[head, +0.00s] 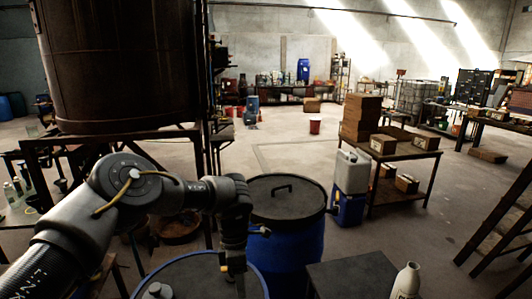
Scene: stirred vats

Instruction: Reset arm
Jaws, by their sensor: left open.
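My left arm comes in from the lower left and bends down at the wrist. My left gripper (236,278) points down over the blue-rimmed vat (190,262) at the bottom edge. Its jaws are open, and I see nothing held between them. The lower part of the vat is cut off by the picture's edge. A small grey knob-like piece (157,291) shows on the vat's top. Just behind and to the right stands a blue drum (290,248) with a dark lid and a handle (283,188). My right gripper is not in view.
A large rusty tank (122,65) on a dark frame stands at the left. A grey jerrycan (353,170) sits on a blue container (347,209) to the right. A dark box top (352,277) and a white bottle (407,282) are at lower right.

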